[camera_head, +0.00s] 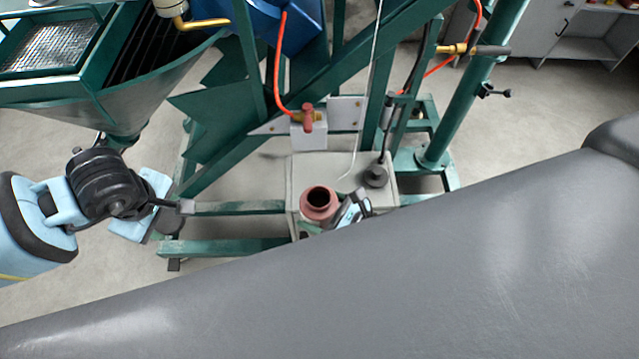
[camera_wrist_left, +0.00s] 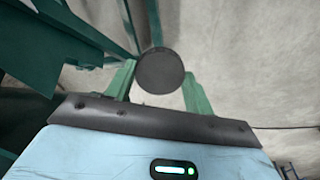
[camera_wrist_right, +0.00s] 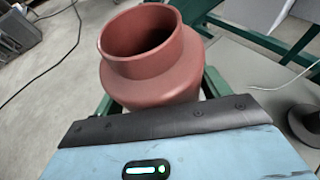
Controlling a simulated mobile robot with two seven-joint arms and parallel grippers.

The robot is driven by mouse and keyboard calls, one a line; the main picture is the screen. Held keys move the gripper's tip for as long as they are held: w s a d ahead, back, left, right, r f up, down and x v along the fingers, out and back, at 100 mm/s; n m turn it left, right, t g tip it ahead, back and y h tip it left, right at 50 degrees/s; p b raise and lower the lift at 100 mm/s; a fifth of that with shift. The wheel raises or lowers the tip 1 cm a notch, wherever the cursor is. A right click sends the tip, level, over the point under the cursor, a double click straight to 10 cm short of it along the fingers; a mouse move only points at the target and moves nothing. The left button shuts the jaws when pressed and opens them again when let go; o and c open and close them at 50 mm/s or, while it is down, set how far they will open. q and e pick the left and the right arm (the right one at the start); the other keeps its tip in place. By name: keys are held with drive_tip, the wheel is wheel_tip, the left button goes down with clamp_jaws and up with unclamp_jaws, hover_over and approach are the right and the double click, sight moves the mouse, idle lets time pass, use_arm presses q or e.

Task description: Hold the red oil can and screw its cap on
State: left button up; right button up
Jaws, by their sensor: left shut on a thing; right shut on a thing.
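The red oil can (camera_head: 318,203) stands at the grey box in the middle of the head view, its round mouth open and dark inside. It fills the upper middle of the right wrist view (camera_wrist_right: 150,82). My right gripper (camera_head: 350,209) is shut on the can from the right; my own grey arm hides part of both. My left gripper (camera_head: 165,215) is well to the left of the can, apart from it. In the left wrist view its green fingers are shut around a dark round cap (camera_wrist_left: 160,71), seen flat-on.
A grey box (camera_head: 305,170) on a green machine frame (camera_head: 235,207) lies around the can. A dark round-based piece (camera_head: 376,175) with a thin hose stands right of it. A red-handled valve (camera_head: 308,118) and orange hose are above. Open floor shows between frame beams.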

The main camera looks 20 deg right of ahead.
use_arm(q)
drive_tip(key=shift+w+r, duration=0.1)
drive_tip(key=shift+r, duration=0.25)
use_arm(e)
drive_tip(key=shift+s+a, duration=0.2)
drive_tip(key=shift+s, duration=0.55)
drive_tip(key=shift+s+a, duration=0.25)
drive_tip(key=shift+s, duration=0.45)
drive_tip(key=shift+s+a, duration=0.2)
drive_tip(key=shift+s, duration=0.55)
drive_tip(key=o, duration=0.6)
drive_tip(key=shift+c, duration=0.2)
drive_tip(key=c, duration=0.8)
drive_tip(key=shift+o, duration=0.2)
